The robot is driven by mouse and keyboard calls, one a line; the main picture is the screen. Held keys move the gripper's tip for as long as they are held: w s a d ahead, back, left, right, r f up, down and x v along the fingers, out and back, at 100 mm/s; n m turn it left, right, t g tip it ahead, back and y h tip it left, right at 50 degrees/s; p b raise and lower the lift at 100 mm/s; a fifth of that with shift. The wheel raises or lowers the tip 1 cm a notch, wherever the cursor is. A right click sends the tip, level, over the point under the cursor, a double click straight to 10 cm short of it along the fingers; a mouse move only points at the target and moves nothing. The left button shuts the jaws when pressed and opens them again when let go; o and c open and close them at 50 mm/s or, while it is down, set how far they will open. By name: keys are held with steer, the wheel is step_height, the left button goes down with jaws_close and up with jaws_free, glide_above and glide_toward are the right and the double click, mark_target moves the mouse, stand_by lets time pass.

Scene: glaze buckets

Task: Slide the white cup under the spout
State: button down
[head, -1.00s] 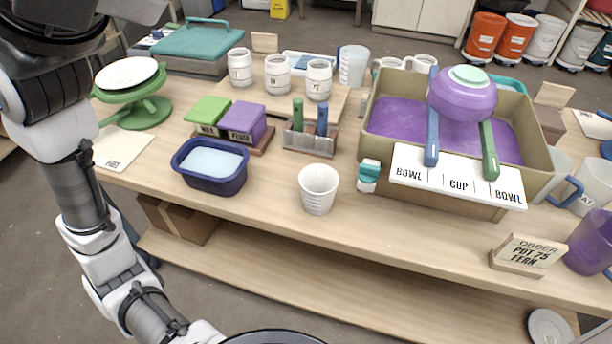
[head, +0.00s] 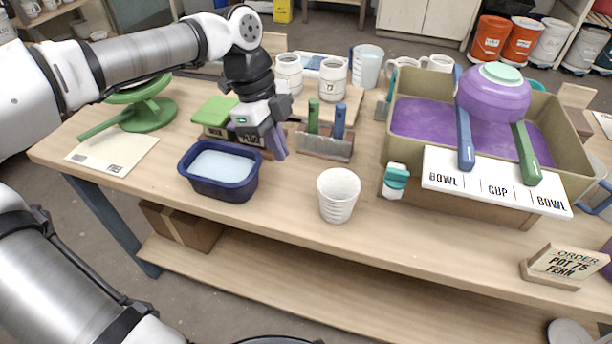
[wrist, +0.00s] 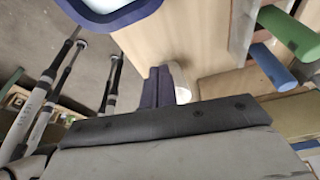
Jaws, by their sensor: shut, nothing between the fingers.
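The white cup (head: 338,195) stands upright on the table near its front edge, in front of the tan basin's left corner. In the wrist view the cup (wrist: 182,84) shows partly, mostly hidden behind the finger tips. The teal and white spout (head: 396,180) sticks out at the basin's (head: 560,165) front left corner, to the right of the cup and apart from it. My gripper (head: 279,153) is shut and empty, pointing down left of the cup, between the blue tub and the tool holder. It also shows in the wrist view (wrist: 157,88).
The blue tub (head: 215,190) is close on the left. The tool holder (head: 325,148) with green and blue handles stands behind the cup. A white sign (head: 490,190) overhangs the basin's front. An order sign (head: 565,262) is at right. Table between cup and spout looks clear.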

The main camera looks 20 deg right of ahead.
steer(key=p+x, duration=0.1)
steer(key=x, duration=0.8)
steer(key=shift+s+f, duration=0.1)
steer(key=shift+f, duration=0.15)
steer(key=shift+s+d+p, duration=0.45)
steer(key=shift+s+d, duration=0.65)
steer(key=shift+d, duration=0.15)
steer(key=shift+s+d+f, duration=0.15)
steer(key=shift+s+d, duration=0.1)
steer(key=shift+d, duration=0.05)
steer(key=shift+d+f, duration=0.1)
steer(key=shift+d, duration=0.05)
